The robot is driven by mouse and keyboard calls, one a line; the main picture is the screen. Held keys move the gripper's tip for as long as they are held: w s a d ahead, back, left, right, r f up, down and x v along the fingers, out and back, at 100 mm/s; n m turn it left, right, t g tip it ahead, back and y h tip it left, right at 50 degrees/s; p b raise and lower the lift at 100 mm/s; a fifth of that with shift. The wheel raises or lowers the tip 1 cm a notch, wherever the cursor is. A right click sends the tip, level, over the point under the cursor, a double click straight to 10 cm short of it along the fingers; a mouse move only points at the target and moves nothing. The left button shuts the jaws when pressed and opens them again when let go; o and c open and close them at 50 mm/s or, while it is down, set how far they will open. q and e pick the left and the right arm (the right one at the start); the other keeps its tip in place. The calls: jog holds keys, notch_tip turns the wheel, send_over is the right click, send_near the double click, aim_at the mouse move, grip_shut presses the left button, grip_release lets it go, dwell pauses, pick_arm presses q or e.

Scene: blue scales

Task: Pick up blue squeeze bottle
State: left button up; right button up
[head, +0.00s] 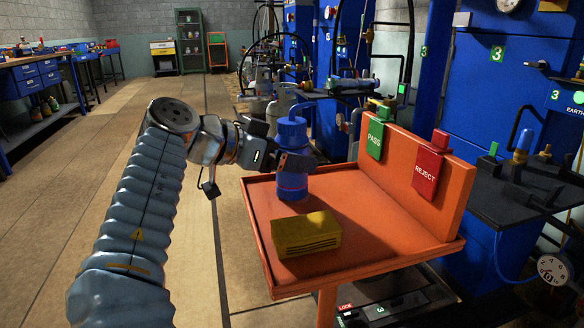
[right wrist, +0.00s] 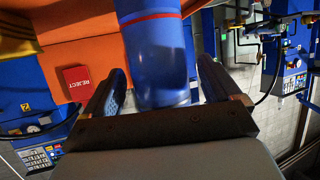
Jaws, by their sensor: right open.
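The blue squeeze bottle (head: 292,187) has a spout on top and a thin red band. It stands upright on the orange tray (head: 375,250), near its far left corner. It also shows in the right wrist view (right wrist: 160,55), large between the two fingers. My right gripper (head: 292,161) reaches the bottle from the left at upper-body height, below the cap. Its open fingers (right wrist: 158,92) lie on either side of the bottle. A gap shows on the left side in the wrist view; contact on the other side is unclear. My left gripper is out of view.
A yellow box (head: 307,235) lies on the tray in front of the bottle. An orange back panel with a green PASS sign (head: 375,139) and red REJECT sign (head: 430,167) rises on the tray's right. Blue machines with pipes stand behind. The floor at left is clear.

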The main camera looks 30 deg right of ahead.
jog(key=shift+w+d+f, duration=0.1)
jog(key=shift+d+f, duration=0.2)
jog(key=shift+d, duration=0.35)
jog(key=c, duration=1.2)
jog(key=shift+c, duration=0.3)
jog(key=shift+r, duration=0.15)
